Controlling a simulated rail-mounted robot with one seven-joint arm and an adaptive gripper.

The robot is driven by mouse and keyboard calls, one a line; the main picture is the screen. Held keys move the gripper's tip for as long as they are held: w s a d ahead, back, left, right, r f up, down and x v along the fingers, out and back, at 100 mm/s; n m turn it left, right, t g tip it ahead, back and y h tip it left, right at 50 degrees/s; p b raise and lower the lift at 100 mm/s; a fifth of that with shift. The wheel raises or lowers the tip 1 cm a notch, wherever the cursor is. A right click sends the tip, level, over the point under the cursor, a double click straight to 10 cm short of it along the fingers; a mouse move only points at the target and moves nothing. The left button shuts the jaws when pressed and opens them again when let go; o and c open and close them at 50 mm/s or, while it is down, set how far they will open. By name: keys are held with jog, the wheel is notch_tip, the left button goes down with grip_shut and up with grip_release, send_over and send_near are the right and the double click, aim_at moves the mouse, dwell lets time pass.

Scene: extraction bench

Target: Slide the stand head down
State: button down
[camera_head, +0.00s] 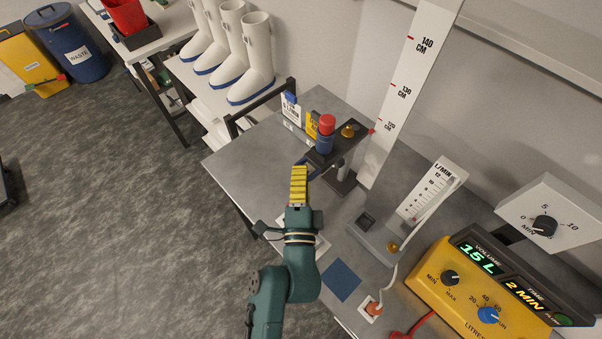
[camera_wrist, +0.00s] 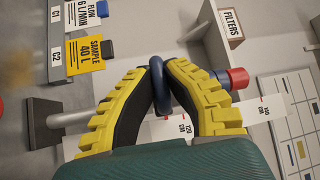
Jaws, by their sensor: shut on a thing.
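The stand head (camera_head: 345,140) is a dark arm high on a post, beside the white height scale (camera_head: 405,95). A dark blue cylinder with a red cap (camera_head: 327,124) and a brass knob (camera_head: 348,131) sit on it. A red pointer at the head's end is near the 120 cm mark. My gripper (camera_head: 300,169) reaches the head's near end from the front. In the wrist view my yellow fingers (camera_wrist: 158,75) are shut on a dark blue ring handle (camera_wrist: 160,86). The red cap (camera_wrist: 238,78) shows just right of the fingers. Fingers hide part of the head.
Yellow and white cards (camera_head: 312,126) stand behind the head. A flow meter (camera_head: 433,190) and a yellow pump (camera_head: 490,285) stand at right on the bench. White boots (camera_head: 245,60) stand at the back left. The bench's left part (camera_head: 250,155) is clear.

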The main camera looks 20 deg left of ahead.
jog(key=shift+f, duration=0.5)
jog(key=c, duration=1.3)
grip_release()
jog(key=shift+o, duration=1.1)
jog(key=shift+r, duration=0.15)
jog(key=v, duration=1.2)
jog(key=shift+d+r, duration=0.1)
jog(key=shift+r, duration=0.05)
